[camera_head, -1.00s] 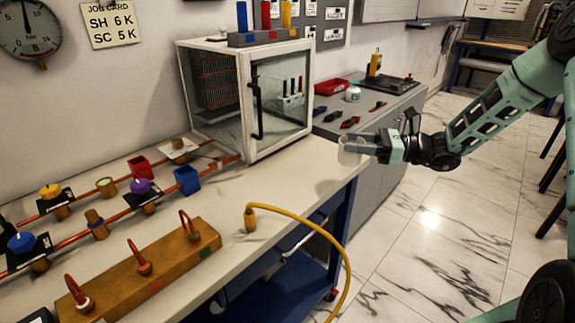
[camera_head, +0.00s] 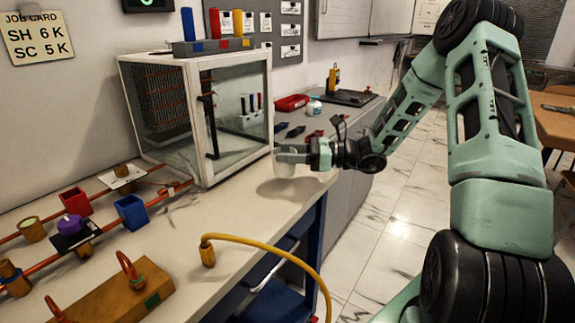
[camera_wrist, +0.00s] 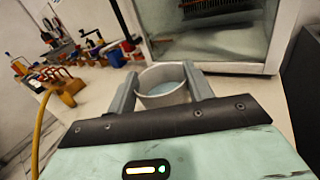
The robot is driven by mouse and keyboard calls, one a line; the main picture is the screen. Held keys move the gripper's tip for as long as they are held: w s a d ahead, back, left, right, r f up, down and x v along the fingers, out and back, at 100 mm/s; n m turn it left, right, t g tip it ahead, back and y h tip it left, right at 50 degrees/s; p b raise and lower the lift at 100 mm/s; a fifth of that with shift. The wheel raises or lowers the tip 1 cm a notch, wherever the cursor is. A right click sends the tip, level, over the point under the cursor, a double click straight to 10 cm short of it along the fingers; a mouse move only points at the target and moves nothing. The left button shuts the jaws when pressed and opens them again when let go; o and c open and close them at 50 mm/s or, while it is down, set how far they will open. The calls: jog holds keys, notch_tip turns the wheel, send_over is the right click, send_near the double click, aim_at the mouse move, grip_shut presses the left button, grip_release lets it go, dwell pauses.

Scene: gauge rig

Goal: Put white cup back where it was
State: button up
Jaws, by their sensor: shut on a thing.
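The white cup (camera_wrist: 163,87) is between the two fingers of my gripper (camera_wrist: 161,88) in the wrist view, and the fingers are shut on it. The cup looks upright, with something pale blue inside. In the head view the cup (camera_head: 285,168) and my gripper (camera_head: 292,158) are over the far right end of the white bench (camera_head: 240,215), close to the right front corner of the glass-sided cabinet. A shadow lies on the bench below.
The white-framed cabinet (camera_head: 208,125) stands just left of the cup. A yellow hose (camera_head: 262,242) arches over the bench's front edge. Red pipes with blocks (camera_head: 131,212) run along the left. A grey counter (camera_head: 345,125) with tools is behind. The bench between cup and hose is clear.

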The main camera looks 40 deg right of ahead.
jog(key=shift+f, duration=1.4)
jog(key=shift+f, duration=0.1)
jog(key=o, duration=1)
jog(key=shift+f, duration=0.1)
jog(key=shift+o, duration=0.2)
jog(key=shift+r, duration=0.25)
jog(key=v, duration=1.2)
